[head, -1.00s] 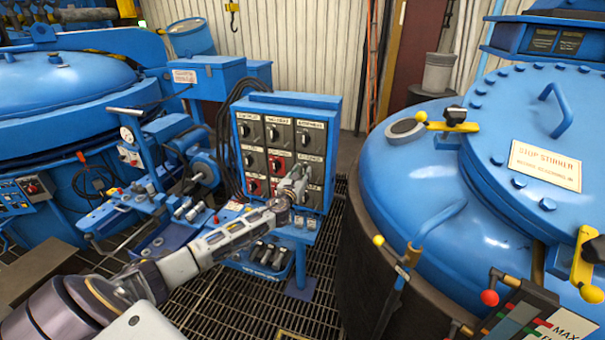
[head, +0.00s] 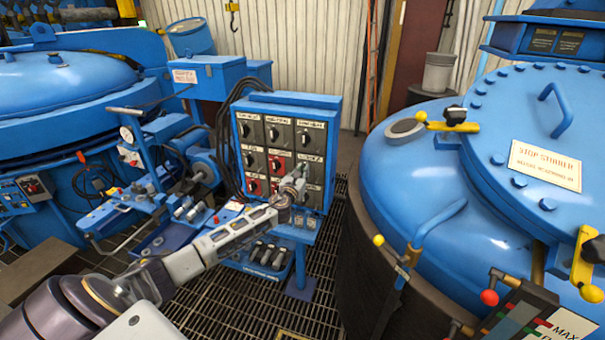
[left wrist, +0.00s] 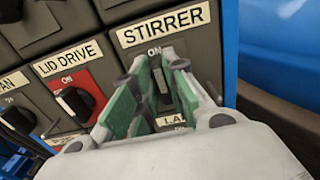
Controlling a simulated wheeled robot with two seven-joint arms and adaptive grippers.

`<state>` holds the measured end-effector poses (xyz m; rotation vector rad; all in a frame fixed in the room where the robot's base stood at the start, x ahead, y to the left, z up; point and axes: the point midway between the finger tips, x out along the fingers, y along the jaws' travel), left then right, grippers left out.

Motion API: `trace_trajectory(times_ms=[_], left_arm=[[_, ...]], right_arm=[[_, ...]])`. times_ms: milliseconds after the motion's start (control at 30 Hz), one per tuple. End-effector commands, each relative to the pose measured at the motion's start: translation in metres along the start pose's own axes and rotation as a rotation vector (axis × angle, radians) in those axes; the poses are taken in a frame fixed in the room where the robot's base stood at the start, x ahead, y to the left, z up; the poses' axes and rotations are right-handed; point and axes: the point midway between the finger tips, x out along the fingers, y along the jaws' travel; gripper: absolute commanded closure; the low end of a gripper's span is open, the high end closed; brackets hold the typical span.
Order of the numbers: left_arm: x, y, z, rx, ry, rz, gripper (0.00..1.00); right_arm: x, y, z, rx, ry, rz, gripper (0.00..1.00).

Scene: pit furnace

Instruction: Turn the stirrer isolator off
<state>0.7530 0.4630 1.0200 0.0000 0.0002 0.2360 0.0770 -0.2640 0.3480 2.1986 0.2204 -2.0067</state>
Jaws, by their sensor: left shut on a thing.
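The stirrer isolator (left wrist: 205,55) is a dark grey switch box with a "STIRRER" label and "ON" marked above its handle. My left gripper (left wrist: 158,72) is shut on the isolator's handle, with its green-padded fingers on either side of it. In the head view my left gripper (head: 296,182) reaches the right column of the blue switch panel (head: 290,99) and covers much of the isolator. My right gripper is not in view.
A red-plated lid drive switch (left wrist: 75,100) sits directly left of the isolator, with more switches around it. A large blue furnace lid (head: 430,185) stands to the right of the panel. Blue pump machinery (head: 170,165) lies to the left, over grating.

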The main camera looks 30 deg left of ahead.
Motion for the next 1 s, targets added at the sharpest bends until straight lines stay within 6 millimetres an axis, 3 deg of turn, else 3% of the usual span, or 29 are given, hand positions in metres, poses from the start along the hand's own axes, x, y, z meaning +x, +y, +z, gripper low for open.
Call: trace_trajectory(times_ms=[467,1000], left_arm=[[0.0,0.001,-0.001,-0.08,0.001,0.0,1.0],[0.0,0.006,-0.004,-0.501,0.0,-0.001,1.0]], right_arm=[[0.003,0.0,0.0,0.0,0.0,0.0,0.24],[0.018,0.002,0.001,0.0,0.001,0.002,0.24]])
